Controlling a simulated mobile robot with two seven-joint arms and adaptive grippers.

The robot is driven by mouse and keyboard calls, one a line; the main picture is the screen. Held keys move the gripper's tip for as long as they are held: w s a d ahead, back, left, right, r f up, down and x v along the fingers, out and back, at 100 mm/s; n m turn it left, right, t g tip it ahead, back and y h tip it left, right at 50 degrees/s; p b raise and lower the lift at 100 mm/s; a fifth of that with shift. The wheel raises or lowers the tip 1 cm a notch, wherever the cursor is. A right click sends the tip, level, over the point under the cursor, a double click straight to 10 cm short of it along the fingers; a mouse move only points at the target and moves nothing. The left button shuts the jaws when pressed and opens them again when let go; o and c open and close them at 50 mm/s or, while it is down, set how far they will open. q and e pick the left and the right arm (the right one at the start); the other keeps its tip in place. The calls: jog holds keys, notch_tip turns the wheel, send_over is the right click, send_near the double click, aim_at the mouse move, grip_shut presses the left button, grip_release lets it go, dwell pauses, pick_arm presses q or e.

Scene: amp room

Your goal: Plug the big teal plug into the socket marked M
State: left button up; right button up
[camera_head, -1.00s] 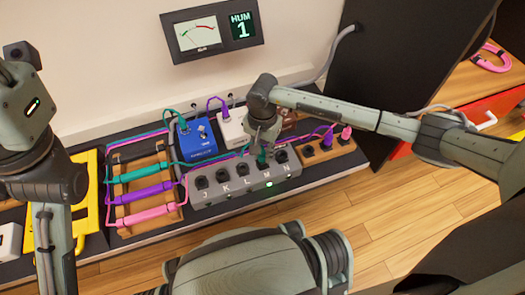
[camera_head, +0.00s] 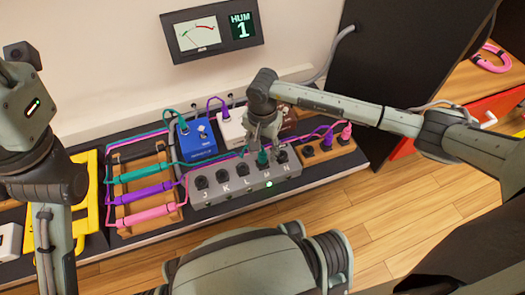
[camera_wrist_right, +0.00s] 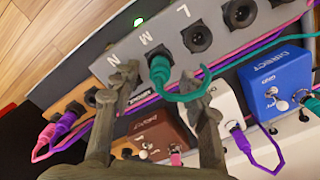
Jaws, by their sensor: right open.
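The big teal plug (camera_head: 262,158) stands in the socket marked M on the grey socket box (camera_head: 225,190). In the right wrist view the teal plug (camera_wrist_right: 159,68) sits at the letter M, with its teal cable curving off to the right. My right gripper (camera_head: 268,143) is just above and behind the plug. In the wrist view its two fingers (camera_wrist_right: 160,78) are spread apart on either side of the plug, with gaps showing. It holds nothing. A green light (camera_head: 269,184) is lit below M. My left arm is at the left; its gripper is not visible.
Sockets J, K, L and N hold only black jacks. A blue pedal (camera_head: 196,140) and a white pedal (camera_head: 232,127) stand behind the box. A wooden cable rack (camera_head: 146,228) is at left. Purple and pink plugs (camera_head: 346,132) are in a wooden block at right.

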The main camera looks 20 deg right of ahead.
notch_tip(320, 180, up, 11)
jog(key=shift+f, duration=0.15)
dwell(0.7)
